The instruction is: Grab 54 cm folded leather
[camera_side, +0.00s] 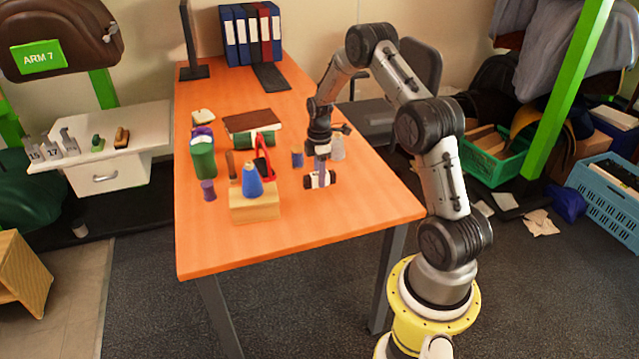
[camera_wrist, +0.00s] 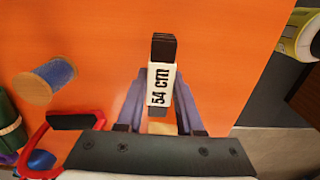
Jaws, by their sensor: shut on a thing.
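The folded leather is a small dark roll with a white band reading "54 cm" in the wrist view (camera_wrist: 160,83). In the side view, the folded leather (camera_side: 309,181) is at the right part of the orange table, under my gripper (camera_side: 320,172). My gripper points down and is shut on the leather, with one blue-grey finger on each side of it in the wrist view (camera_wrist: 160,105). The leather is at or just above the tabletop; I cannot tell whether it touches. Its lower part is hidden in the wrist view.
The table's front (camera_side: 300,240) is clear.

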